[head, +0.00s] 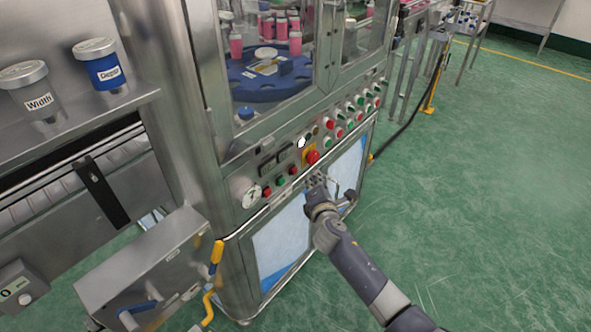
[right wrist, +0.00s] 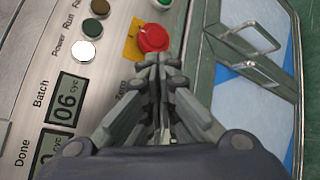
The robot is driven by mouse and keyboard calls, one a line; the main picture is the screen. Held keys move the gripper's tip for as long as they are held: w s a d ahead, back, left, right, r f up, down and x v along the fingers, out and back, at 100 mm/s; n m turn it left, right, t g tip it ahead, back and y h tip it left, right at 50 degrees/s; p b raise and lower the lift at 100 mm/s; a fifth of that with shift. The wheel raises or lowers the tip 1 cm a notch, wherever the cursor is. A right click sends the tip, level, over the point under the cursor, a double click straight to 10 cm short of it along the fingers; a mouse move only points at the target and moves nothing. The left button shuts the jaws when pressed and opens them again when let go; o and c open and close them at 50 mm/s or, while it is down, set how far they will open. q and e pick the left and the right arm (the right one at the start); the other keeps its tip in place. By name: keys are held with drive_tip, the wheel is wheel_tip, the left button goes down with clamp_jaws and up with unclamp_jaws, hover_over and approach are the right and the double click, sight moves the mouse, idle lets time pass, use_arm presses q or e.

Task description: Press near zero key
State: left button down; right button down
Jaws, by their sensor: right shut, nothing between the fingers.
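My right gripper (head: 314,181) is shut and empty in front of the machine's control panel, just below the red mushroom button (head: 312,157) in the head view. In the right wrist view its fingertips (right wrist: 153,60) are together, at the lower edge of the red button (right wrist: 152,38); I cannot tell if they touch the panel. The Batch counter (right wrist: 66,104) reads 06, and the Done counter (right wrist: 52,146) is partly hidden. I cannot make out a zero key. My left gripper is not in view.
Small red and green buttons (head: 281,181) and a round gauge (head: 251,196) sit left of the gripper. More buttons (head: 350,115) run up the panel to the right. A door handle (head: 349,201) sticks out below. Green floor (head: 470,200) is clear at right.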

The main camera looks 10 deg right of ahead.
drive_tip(key=shift+s+d+p, duration=0.3)
drive_tip(key=shift+s+d, duration=0.45)
drive_tip(key=shift+s, duration=0.25)
drive_tip(key=s+d+f+m+g, duration=0.1)
drive_tip(key=s+f+m+g, duration=0.2)
drive_tip(key=s+f, duration=0.65)
drive_tip(key=s+f+m+g, duration=0.2)
drive_tip(key=s+f+m, duration=0.3)
drive_tip(key=f, duration=0.7)
drive_tip(key=s+d+f+m+g, duration=0.1)
drive_tip(key=s+f+m+g, duration=0.15)
drive_tip(key=s+f, duration=0.7)
drive_tip(key=s+f+m+g, duration=0.2)
drive_tip(key=s+f, duration=0.3)
drive_tip(key=s, duration=0.6)
drive_tip(key=s+f+m+g+y, duration=0.1)
drive_tip(key=s+f+m, duration=0.4)
drive_tip(key=s, duration=0.7)
drive_tip(key=s+f+m+g, duration=0.3)
drive_tip(key=s+f+g, duration=0.1)
drive_tip(key=s, duration=0.7)
drive_tip(key=shift+s+f+y, duration=0.3)
drive_tip(key=shift+s+f, duration=0.1)
drive_tip(key=shift+f, duration=0.1)
drive_tip(key=shift+d, duration=0.1)
